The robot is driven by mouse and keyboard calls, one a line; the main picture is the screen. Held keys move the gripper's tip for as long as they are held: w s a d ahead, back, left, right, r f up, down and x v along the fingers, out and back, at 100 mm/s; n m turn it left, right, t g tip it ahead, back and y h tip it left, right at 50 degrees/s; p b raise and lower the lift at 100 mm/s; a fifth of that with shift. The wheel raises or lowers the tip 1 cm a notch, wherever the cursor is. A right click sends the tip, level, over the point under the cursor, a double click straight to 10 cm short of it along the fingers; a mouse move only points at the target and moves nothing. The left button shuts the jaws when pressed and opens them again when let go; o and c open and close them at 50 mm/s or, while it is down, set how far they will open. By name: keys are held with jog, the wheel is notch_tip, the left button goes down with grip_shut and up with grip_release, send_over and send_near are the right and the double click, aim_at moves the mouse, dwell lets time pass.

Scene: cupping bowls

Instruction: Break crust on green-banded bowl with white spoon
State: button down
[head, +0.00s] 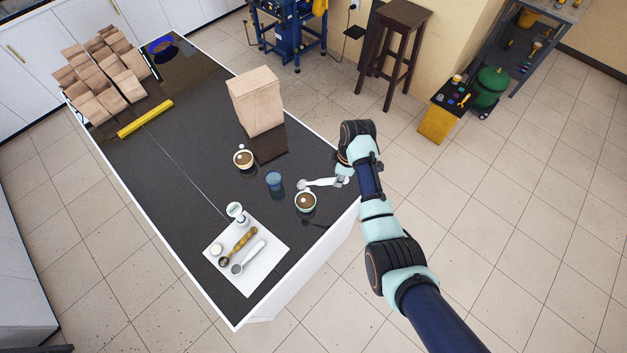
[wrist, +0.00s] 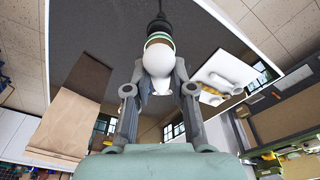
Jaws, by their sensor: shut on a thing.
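The green-banded bowl (head: 306,209), holding brown contents with a pale spot on top, stands near the table's right edge in the head view. In the wrist view its green band (wrist: 160,37) shows beyond the spoon, and much of it is hidden. My gripper (head: 338,181) is shut on the white spoon (head: 318,183). The spoon reaches left from the jaws, with its round end just above and behind the bowl in the head picture. In the wrist view the spoon's white round end (wrist: 159,61) lies ahead of my gripper (wrist: 160,86). I cannot tell whether it touches the bowl.
A second bowl (head: 243,165), a blue cup (head: 274,180) and a paper bag (head: 256,100) stand on the dark table (head: 190,150). A white tray (head: 262,275) at the front holds spoons and small items. Several bags (head: 105,75) and a yellow bar (head: 145,118) lie far left.

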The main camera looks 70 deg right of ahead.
jog(key=shift+s+d, duration=0.2)
jog(key=shift+s, duration=0.15)
notch_tip(320, 180, down, 13)
jog(key=b, duration=1.2)
jog(key=shift+b, duration=0.4)
jog(key=shift+f, duration=0.1)
jog(key=shift+w+d+b, duration=0.2)
jog(key=shift+d+b, duration=0.55)
jog(key=shift+d, duration=0.15)
